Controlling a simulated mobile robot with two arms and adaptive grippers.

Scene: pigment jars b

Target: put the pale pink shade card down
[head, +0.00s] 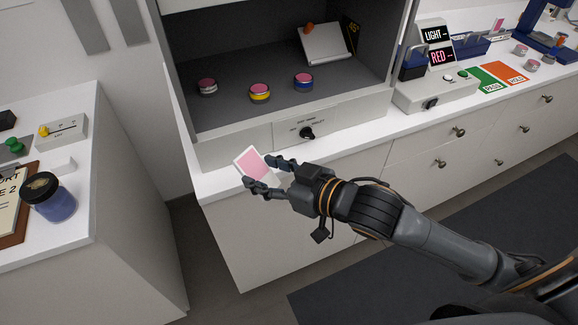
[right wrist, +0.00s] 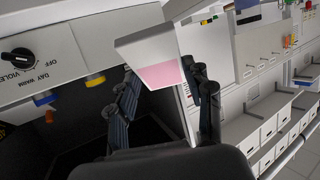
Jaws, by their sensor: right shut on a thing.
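The pale pink shade card (head: 251,165) has a pink face with a white border. My right gripper (head: 267,174) is shut on it, with the card tilted between the fingertips. In the head view the card shows in front of the light booth's left front corner, over the edge of the white counter (head: 222,183). The right wrist view shows the card (right wrist: 160,66) between the two dark fingers (right wrist: 163,88). I cannot tell whether the card touches the counter. My left gripper is not in view.
The booth (head: 233,141) holds several lidded jars, including a yellow one (head: 260,92), and a tilted white stand (head: 324,44). A control box (head: 436,92) and green (head: 490,78) and orange (head: 505,73) mats lie right. A narrow counter strip before the booth is clear.

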